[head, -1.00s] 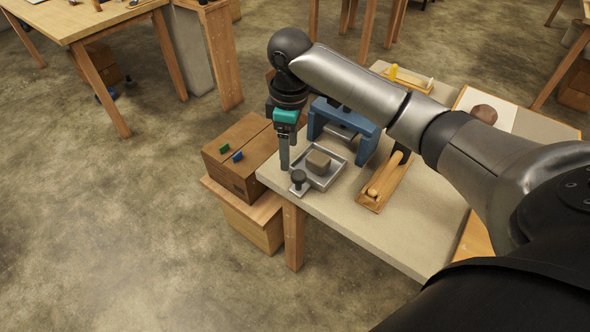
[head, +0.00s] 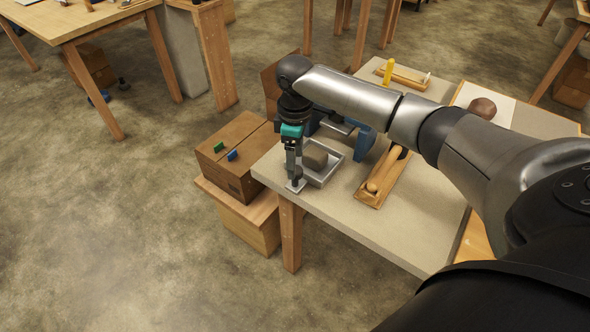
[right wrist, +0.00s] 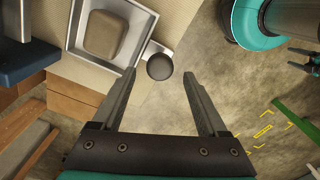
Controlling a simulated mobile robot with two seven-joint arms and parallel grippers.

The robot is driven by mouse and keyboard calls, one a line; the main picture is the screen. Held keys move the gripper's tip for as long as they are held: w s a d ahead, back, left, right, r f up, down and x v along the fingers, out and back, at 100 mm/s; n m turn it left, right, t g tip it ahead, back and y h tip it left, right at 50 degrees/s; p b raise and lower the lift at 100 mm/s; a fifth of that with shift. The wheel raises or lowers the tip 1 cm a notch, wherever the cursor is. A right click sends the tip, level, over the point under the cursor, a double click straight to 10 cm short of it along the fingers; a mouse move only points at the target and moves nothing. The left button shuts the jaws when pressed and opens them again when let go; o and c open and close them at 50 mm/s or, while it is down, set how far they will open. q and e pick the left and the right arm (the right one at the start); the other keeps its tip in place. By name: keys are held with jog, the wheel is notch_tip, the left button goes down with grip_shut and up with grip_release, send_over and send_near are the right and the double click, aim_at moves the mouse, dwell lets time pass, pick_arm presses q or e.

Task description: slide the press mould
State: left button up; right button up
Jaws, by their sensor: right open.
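The press mould is a shallow grey metal tray (head: 331,171) near the table's left corner; it also shows in the right wrist view (right wrist: 72,66). A brown-grey block (right wrist: 103,34) lies inside it. A short tab with a round dark knob (right wrist: 159,66) sticks out from the mould at the table edge. My right gripper (right wrist: 160,76) is open, its fingers on either side of the knob in the right wrist view, with gaps showing. In the head view, my right gripper (head: 295,181) hides most of the knob. The blue press frame (head: 362,144) stands behind the mould, partly hidden by my arm. My left gripper is out of view.
A wooden tray with a rolling pin (head: 384,180) lies right of the mould. A wooden box (head: 235,157) with green and blue pieces stands on a lower stand beside the table's left edge. The front of the tabletop (head: 400,232) is clear.

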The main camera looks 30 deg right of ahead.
jog(key=shift+f+b, duration=0.35)
jog(key=shift+f, duration=1.25)
grip_shut()
